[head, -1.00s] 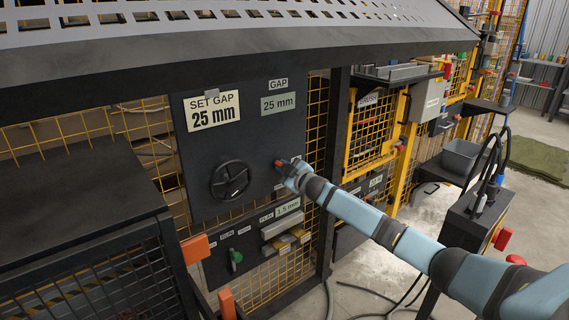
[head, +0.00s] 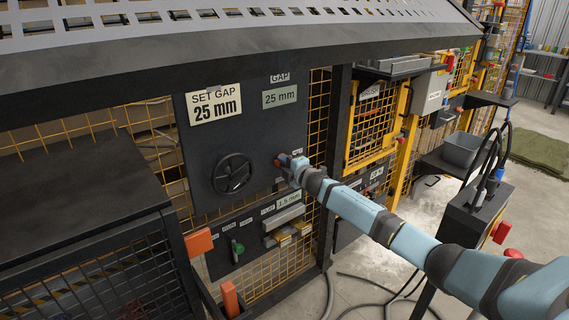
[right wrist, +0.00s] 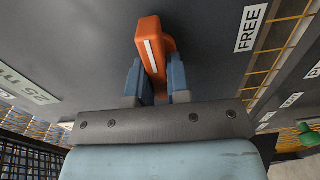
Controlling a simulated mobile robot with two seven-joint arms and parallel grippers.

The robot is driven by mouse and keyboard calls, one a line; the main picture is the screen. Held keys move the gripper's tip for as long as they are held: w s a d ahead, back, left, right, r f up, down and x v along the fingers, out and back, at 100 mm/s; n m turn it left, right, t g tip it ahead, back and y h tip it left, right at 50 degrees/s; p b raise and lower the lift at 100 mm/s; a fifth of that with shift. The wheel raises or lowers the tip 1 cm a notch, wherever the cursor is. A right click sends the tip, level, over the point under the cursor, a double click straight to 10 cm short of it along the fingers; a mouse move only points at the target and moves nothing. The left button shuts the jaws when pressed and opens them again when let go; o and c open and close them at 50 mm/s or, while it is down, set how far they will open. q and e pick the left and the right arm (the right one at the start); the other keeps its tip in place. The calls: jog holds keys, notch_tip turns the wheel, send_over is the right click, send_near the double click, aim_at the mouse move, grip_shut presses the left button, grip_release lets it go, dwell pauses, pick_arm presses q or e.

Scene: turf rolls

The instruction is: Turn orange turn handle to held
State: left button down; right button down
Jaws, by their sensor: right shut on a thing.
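The orange turn handle (right wrist: 149,38) has a white stripe and sits on the dark panel. In the right wrist view it stands between the two blue fingers of my right gripper (right wrist: 156,78), which is shut on it. A "FREE" label (right wrist: 250,28) is on the panel to the right of the handle in that view. In the head view my right gripper (head: 286,161) is at the panel's right part and covers most of the handle. No "held" label can be read. My left gripper is not in view.
The dark panel (head: 212,150) also carries a black handwheel (head: 232,174), a "SET GAP 25 mm" sign (head: 214,103) and a "25 mm" gap display (head: 279,97). A green handle (head: 237,250) is below. Orange blocks (head: 199,243) stand at the lower left.

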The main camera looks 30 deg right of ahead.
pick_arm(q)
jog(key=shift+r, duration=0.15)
pick_arm(e)
jog(key=shift+f+n, duration=0.1)
jog(key=shift+n, duration=0.3)
jog(key=c, duration=1.1)
grip_release()
pick_arm(q)
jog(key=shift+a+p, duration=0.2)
jog(key=shift+p, duration=0.65)
pick_arm(e)
jog(key=shift+s+d, duration=0.15)
jog(key=shift+s, duration=2.15)
jog(key=shift+s+d, duration=0.2)
jog(key=shift+s, duration=2.15)
jog(key=shift+s+d, duration=0.15)
jog(key=shift+s, duration=2.15)
